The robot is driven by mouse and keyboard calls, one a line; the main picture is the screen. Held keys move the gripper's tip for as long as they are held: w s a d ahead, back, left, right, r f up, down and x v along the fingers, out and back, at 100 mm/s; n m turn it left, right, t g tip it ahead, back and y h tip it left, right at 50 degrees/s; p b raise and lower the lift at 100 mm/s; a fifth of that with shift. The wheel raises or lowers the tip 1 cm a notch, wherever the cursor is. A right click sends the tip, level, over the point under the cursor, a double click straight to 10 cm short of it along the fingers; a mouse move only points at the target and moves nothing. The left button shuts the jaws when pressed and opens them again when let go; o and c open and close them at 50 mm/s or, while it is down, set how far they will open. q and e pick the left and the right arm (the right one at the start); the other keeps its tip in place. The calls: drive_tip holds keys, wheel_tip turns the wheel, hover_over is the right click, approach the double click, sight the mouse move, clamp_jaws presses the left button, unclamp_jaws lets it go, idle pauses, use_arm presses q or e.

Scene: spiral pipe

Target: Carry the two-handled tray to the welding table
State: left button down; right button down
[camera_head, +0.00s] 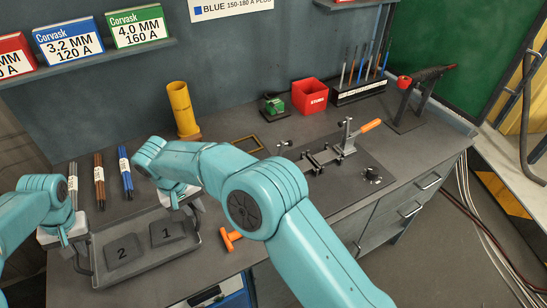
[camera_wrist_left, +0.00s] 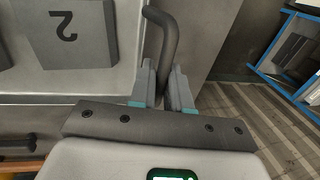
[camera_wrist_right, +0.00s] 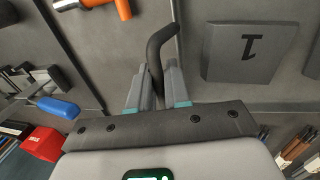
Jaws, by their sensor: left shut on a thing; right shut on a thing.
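The grey two-handled tray (camera_head: 150,265) is at the left front of the grey bench-like table (camera_head: 222,147). It carries two dark plates, marked 2 (camera_head: 124,250) and 1 (camera_head: 168,233). My left gripper (camera_wrist_left: 163,85) is shut on the dark bent handle (camera_wrist_left: 172,30) at the tray's left end. My right gripper (camera_wrist_right: 157,87) is shut on the other handle (camera_wrist_right: 158,45) at the right end. The tray looks about level. I cannot tell whether it touches the tabletop. My right arm hides part of the table.
An orange-handled tool (camera_head: 230,238) lies just right of the tray. Rod bundles (camera_head: 99,185) lie behind it. A yellow tube (camera_head: 183,110), red box (camera_head: 310,95), clamp fixture (camera_head: 335,150) and torch stand (camera_head: 410,105) occupy the back and right.

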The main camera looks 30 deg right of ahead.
use_arm(q)
drive_tip(key=shift+f+b, duration=0.5)
drive_tip(key=shift+f, duration=0.1)
use_arm(e)
drive_tip(key=shift+f, duration=0.6)
use_arm(q)
drive_tip(key=c, duration=1.4)
unclamp_jaws()
drive_tip(key=shift+f, duration=0.2)
use_arm(e)
drive_tip(key=c, duration=1.4)
unclamp_jaws()
drive_tip(key=shift+a+f, duration=0.1)
drive_tip(key=shift+f, duration=0.1)
use_arm(q)
drive_tip(key=o, duration=0.3)
drive_tip(key=shift+r, duration=0.1)
use_arm(e)
drive_tip(key=o, duration=0.3)
drive_tip(key=shift+r, duration=0.1)
use_arm(q)
drive_tip(key=shift+s+r, duration=0.1)
drive_tip(key=shift+s, duration=0.05)
use_arm(e)
drive_tip(key=shift+s+r, duration=0.1)
drive_tip(key=shift+s, duration=0.05)
